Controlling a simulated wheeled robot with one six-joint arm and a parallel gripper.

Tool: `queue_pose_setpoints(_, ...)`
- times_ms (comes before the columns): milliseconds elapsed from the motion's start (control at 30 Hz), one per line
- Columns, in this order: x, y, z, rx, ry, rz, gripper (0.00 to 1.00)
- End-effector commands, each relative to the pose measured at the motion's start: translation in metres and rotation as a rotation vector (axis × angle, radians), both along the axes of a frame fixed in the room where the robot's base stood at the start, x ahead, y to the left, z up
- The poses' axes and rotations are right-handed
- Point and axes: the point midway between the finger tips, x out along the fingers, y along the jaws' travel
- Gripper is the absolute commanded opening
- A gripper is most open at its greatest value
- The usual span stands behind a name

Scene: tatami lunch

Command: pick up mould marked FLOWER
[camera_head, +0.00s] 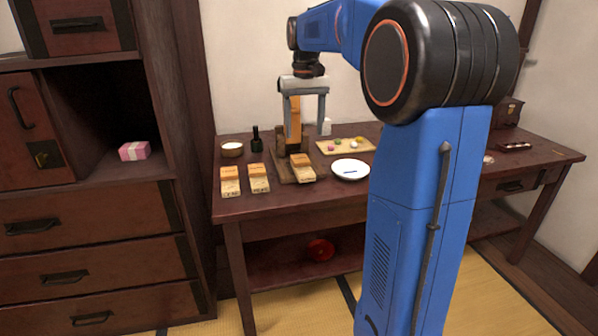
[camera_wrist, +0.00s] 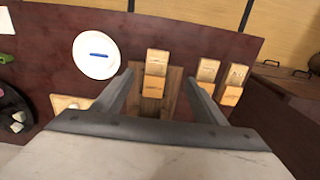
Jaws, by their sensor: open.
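Several two-tone wooden moulds are on the table. One mould (camera_head: 302,168) lies on a brown wooden board (camera_head: 284,174); it also shows in the wrist view (camera_wrist: 154,80). Two more moulds, the outer one (camera_head: 230,181) and the inner one (camera_head: 259,178), lie left of the board; they also show in the wrist view, outer (camera_wrist: 234,84) and inner (camera_wrist: 206,72). Their markings are too small to read, so I cannot tell which says FLOWER. My gripper (camera_head: 305,120) is open and empty above the board, pointing down; its fingertips (camera_wrist: 160,77) frame the board mould from above.
An upright orange-brown wooden piece (camera_head: 295,118) stands at the board's back, behind my gripper. A white plate (camera_head: 350,169), a tray with small coloured pieces (camera_head: 346,146), a dark bottle (camera_head: 257,140) and a bowl (camera_head: 232,149) are nearby. A cabinet (camera_head: 90,215) stands left.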

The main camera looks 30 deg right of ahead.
Motion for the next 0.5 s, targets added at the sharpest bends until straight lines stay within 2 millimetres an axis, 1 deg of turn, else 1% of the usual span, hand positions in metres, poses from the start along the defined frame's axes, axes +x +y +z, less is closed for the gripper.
queue_pose_setpoints(33, -0.001, 0.0, -0.01, 0.001, 0.003, 0.0, 0.66)
queue_pose_setpoints(300, -0.001, 0.0, -0.058, 0.001, 0.003, 0.0, 0.66)
queue_pose_setpoints(500, -0.001, 0.0, -0.086, 0.0, 0.001, 0.0, 0.66)
